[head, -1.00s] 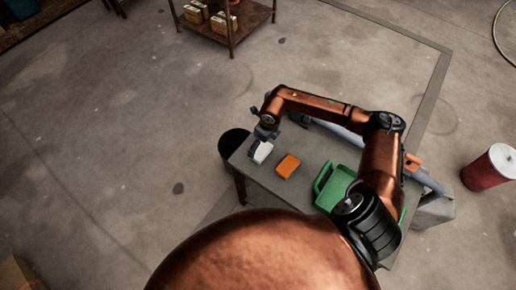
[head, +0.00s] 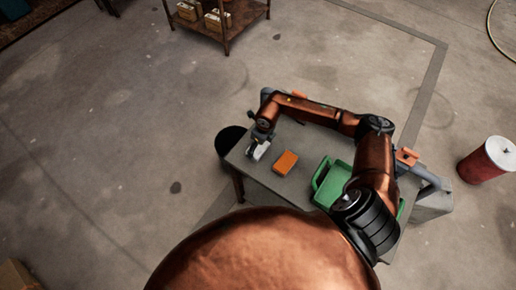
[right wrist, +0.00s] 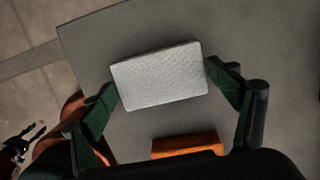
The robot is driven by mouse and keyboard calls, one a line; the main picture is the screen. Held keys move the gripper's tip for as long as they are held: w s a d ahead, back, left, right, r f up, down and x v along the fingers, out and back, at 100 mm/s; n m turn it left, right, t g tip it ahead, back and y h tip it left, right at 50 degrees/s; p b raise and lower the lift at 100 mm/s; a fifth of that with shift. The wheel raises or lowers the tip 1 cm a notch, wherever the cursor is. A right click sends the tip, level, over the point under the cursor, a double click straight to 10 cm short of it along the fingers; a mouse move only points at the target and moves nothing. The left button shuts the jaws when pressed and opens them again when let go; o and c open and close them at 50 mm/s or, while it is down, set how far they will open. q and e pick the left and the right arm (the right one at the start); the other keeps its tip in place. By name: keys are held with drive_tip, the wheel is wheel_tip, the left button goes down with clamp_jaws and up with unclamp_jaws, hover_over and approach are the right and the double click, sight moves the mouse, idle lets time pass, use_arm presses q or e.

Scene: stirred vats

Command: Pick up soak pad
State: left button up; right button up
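The soak pad looks to be the white, textured rectangular block (head: 260,153) near the left end of the grey table. In the right wrist view, the white pad (right wrist: 160,77) lies flat, slightly tilted in the picture. My right gripper (head: 258,146) is over it in the head view. In the right wrist view, the dark green fingers of my right gripper (right wrist: 163,75) are spread wide, one at each side of the pad. They look open, very near the pad's sides; contact cannot be told.
An orange block (head: 285,162) lies beside the pad on the grey table (head: 263,180); its edge shows in the wrist view (right wrist: 187,146). A green tray (head: 322,186) stands to its right. A dark round bin (head: 230,140) stands off the table's left end. A red drum (head: 482,162) stands at right.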

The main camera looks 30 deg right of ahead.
sight(259, 148)
drive_tip(key=c, duration=0.6)
drive_tip(key=shift+o, duration=0.2)
drive_tip(key=shift+r, duration=0.1)
drive_tip(key=shift+r, duration=0.2)
drive_tip(key=r, duration=0.3)
drive_tip(key=shift+s+r, duration=0.2)
drive_tip(key=shift+s, duration=0.05)
drive_tip(key=s+a+r+p, duration=0.1)
drive_tip(key=s+r, duration=0.3)
drive_tip(key=s, duration=0.2)
drive_tip(key=s+a+r+p, duration=0.1)
drive_tip(key=s+r, duration=0.4)
drive_tip(key=s, duration=0.2)
drive_tip(key=shift+s+a, duration=0.15)
drive_tip(key=shift+a, duration=0.1)
